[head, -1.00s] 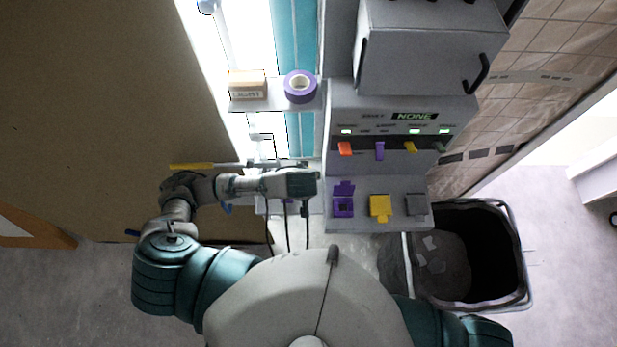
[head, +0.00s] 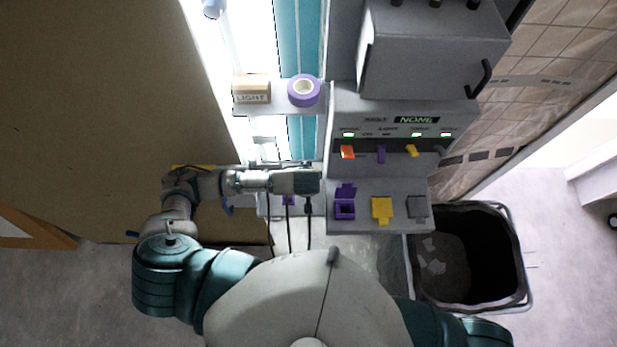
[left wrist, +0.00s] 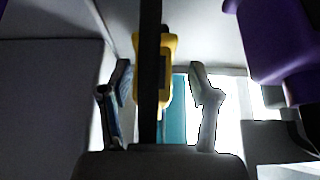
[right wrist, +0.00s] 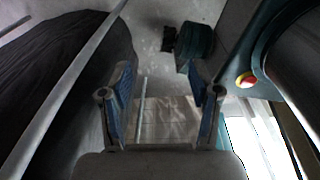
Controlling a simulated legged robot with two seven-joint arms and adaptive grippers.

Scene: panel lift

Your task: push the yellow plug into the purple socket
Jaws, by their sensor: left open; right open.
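The purple socket (head: 345,208) is on the ledge of the grey panel, with its purple lid raised. My left gripper (left wrist: 160,70) is open, with its fingers on either side of the yellow plug (left wrist: 167,65). A dark cable (left wrist: 150,110) crosses in front of the plug. In the head view my left arm's end is just left of the ledge and hides the plug; contact cannot be told. A purple body (left wrist: 280,45) is at the upper right of the left wrist view. My right gripper (right wrist: 160,90) is open and empty, away from the panel.
A yellow cover (head: 382,210) and a grey cover (head: 418,207) sit beside the socket. A shelf holds a purple tape roll (head: 304,90) and a box (head: 251,88). Black cables (head: 308,230) hang below my left gripper. A black bin (head: 470,260) stands right of the ledge.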

